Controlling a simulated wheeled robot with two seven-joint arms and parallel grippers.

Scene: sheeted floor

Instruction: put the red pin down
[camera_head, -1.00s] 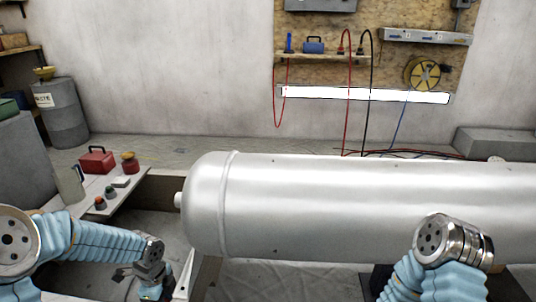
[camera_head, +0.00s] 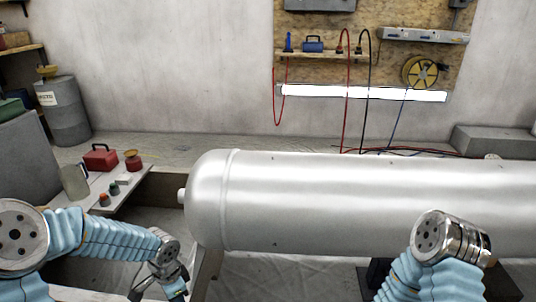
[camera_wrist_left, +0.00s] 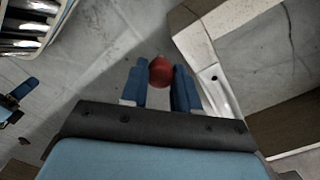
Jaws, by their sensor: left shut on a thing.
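The red pin (camera_wrist_left: 161,72) shows as a round red end between the blue fingers of my left gripper (camera_wrist_left: 159,85) in the left wrist view. The gripper is shut on it, over the grey sheeted floor. In the head view my left gripper (camera_head: 174,287) is low at the left, left of the tank's rounded end, and I cannot make out the pin there. My right arm shows at the lower right of the head view, but its gripper is out of sight.
A big silver tank (camera_head: 370,200) lies across the middle and right. A side table (camera_head: 90,208) at the left holds a red box (camera_head: 100,158), small coloured items and a jar. A pale beam (camera_wrist_left: 200,65) runs close to the right of the gripper in the wrist view.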

